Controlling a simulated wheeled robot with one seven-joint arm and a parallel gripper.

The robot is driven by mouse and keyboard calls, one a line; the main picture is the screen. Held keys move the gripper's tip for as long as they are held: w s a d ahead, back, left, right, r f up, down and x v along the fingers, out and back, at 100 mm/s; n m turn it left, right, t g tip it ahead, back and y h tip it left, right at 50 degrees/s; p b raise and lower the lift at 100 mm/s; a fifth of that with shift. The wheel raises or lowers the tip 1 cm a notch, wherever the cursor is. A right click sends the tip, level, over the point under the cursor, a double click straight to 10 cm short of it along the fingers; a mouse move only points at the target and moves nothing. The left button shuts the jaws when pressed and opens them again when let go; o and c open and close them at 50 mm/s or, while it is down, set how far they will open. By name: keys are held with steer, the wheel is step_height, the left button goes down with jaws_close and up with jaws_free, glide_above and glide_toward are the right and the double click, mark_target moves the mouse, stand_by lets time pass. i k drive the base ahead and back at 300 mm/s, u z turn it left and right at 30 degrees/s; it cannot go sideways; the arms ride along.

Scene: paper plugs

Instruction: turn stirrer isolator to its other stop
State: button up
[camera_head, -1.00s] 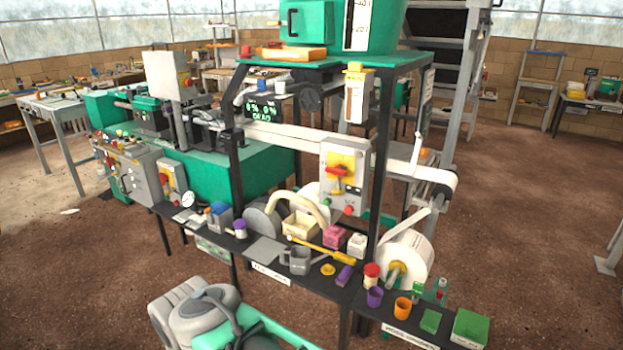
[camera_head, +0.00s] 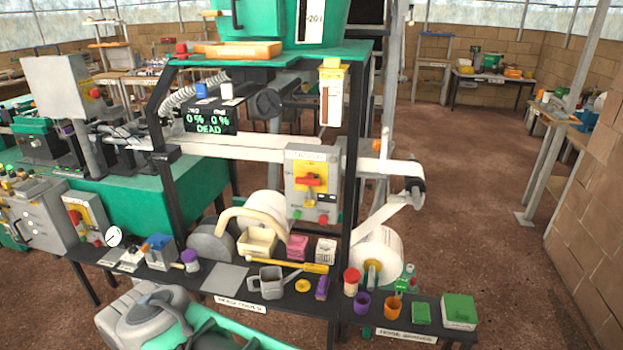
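A grey control box (camera_head: 297,207) is mounted on the black frame in the middle of the head view. It carries a red rotary handle (camera_head: 311,181) on a yellow plate, with the handle lying roughly level. A green button and a red button sit below it. The label above the handle is too small to read, so I cannot tell if this is the stirrer isolator. A second grey box with a red knob (camera_head: 76,217) stands at the left. My gripper is not in view; grey and green parts that look like mine show at the bottom left.
A black shelf (camera_head: 230,277) below the box holds a mug, a yellow-handled tool, small boxes and cups. A paper roll (camera_head: 378,252) hangs at its right, with a paper web (camera_head: 250,147) crossing behind the box. Brown floor (camera_head: 470,180) is open at the right, up to a brick wall.

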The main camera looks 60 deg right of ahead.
mark_target(312, 179)
steer(key=z, duration=0.6)
steer(key=i, duration=0.95)
steer(key=z, duration=0.6)
